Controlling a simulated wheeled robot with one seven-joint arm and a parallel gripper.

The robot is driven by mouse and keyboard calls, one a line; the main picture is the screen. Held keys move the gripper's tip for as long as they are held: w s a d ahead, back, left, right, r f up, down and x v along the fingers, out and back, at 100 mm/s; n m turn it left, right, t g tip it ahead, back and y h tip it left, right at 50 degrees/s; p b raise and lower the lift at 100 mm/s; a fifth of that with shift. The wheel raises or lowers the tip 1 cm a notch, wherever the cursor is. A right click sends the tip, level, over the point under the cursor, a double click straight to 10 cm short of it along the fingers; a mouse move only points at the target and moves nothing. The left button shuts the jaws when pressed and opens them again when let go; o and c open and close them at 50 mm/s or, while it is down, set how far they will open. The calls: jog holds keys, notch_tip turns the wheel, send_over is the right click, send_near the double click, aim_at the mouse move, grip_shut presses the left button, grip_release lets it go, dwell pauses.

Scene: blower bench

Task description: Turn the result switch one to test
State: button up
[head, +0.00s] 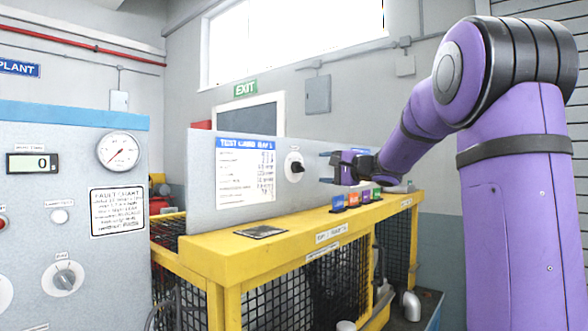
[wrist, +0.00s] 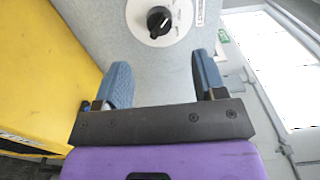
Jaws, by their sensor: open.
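A black rotary knob on a round white plate (head: 294,167) is on the upright grey panel, right of the test card. It also shows at the top of the wrist view (wrist: 159,21), with a white pointer line slanting on it. I cannot read its markings, nor tell from them that it is result switch one. My gripper (head: 326,166) is just right of the knob in the head view. In the wrist view my gripper (wrist: 160,75) has its two blue fingers apart, with nothing between them and the knob beyond the tips, not touched.
The panel stands on a yellow bench (head: 240,252) with mesh sides. A dark flat plate (head: 261,232) and several small coloured blocks (head: 353,200) are on its top. A grey-blue console (head: 100,260) with a gauge (head: 118,151) and another knob (head: 65,278) is at left.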

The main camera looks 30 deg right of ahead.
aim_at(302, 167)
jog(key=x, duration=0.9)
jog(key=shift+f, duration=0.1)
jog(key=c, duration=0.9)
jog(key=shift+m, duration=0.4)
jog(key=m, duration=0.3)
jog(key=shift+m, duration=2.5)
